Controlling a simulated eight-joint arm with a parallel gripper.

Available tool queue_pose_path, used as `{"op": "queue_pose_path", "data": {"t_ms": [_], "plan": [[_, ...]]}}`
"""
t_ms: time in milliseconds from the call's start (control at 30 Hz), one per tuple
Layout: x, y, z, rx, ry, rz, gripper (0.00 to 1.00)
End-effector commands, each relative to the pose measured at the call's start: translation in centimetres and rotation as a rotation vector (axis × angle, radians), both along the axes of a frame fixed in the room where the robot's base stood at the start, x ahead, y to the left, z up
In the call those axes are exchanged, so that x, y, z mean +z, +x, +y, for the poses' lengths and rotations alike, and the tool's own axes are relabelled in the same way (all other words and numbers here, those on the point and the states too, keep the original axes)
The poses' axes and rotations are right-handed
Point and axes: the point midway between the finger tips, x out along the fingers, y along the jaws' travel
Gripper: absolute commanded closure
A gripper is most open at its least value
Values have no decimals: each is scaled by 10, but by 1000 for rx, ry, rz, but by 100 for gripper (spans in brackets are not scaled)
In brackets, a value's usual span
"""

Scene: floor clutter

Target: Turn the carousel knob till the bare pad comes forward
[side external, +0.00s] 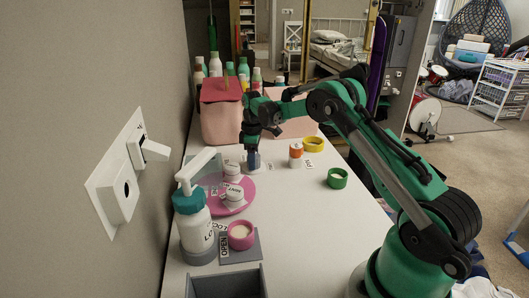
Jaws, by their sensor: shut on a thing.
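The carousel is a round pink disc (243,203) lying on the white counter near the wall. Two white, lettered round containers stand on it, one toward the back (232,171) and one toward the front (233,196). White lettered patches also show on the disc; I cannot tell which pad is bare. My gripper (252,152) points down behind the disc and slightly to its right. It is shut on a small blue-grey knob-like piece (253,161), low at the counter. The fingers hide part of that piece, and its link to the disc is not clear.
A pump bottle (196,228) stands left of the disc's front. A pink ring-shaped holder (241,235) sits on a grey mat in front. An orange-and-white bottle (296,154), yellow ring (313,144) and green ring (337,178) lie to the right. A pink bin (221,113) stands behind.

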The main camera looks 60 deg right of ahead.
Motion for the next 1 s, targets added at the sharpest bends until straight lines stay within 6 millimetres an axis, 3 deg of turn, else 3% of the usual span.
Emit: {"op": "queue_pose_path", "data": {"t_ms": [1000], "plan": [[0,0,-1,-964,0,2,100]]}}
